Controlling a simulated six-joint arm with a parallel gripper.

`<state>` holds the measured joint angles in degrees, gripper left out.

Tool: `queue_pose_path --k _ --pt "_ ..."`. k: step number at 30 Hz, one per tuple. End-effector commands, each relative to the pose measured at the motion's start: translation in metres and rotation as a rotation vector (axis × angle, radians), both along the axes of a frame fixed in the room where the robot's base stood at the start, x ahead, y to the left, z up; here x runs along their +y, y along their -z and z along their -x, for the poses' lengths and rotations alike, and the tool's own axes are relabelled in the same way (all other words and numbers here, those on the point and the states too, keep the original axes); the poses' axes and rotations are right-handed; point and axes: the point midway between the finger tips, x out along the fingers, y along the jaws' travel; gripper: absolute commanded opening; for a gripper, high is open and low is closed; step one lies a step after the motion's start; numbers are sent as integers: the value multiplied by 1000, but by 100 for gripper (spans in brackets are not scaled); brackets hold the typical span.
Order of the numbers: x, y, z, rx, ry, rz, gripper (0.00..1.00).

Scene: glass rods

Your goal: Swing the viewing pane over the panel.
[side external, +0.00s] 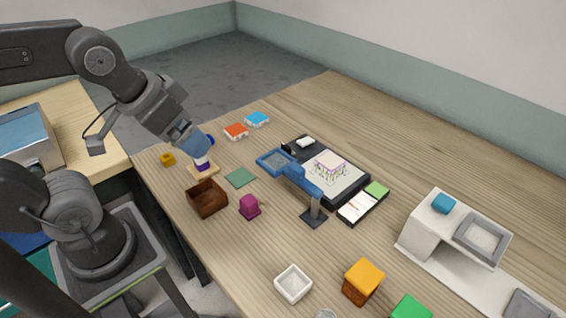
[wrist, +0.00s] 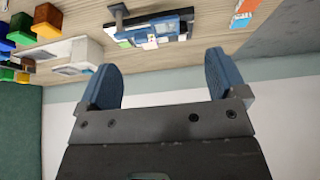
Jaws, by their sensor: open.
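In the wrist view the blue arm (wrist: 155,24) shows small near the top. My gripper (side external: 193,146) is left of the pane and apart from it. In the wrist view its blue fingers (wrist: 161,85) are wide apart with nothing between them.
A white and purple item on a wooden base (side external: 203,172) stands just below my gripper. A white stand (side external: 430,225) is at right.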

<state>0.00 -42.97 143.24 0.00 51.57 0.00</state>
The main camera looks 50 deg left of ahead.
Motion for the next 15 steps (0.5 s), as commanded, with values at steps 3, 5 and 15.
queue_pose_path --k 3,5,15 --pt "0 0 0 0 0 0 89" --pt "0 -1 -1 2 6 -3 83" --pt "-16 -23 -66 165 488 -189 51"
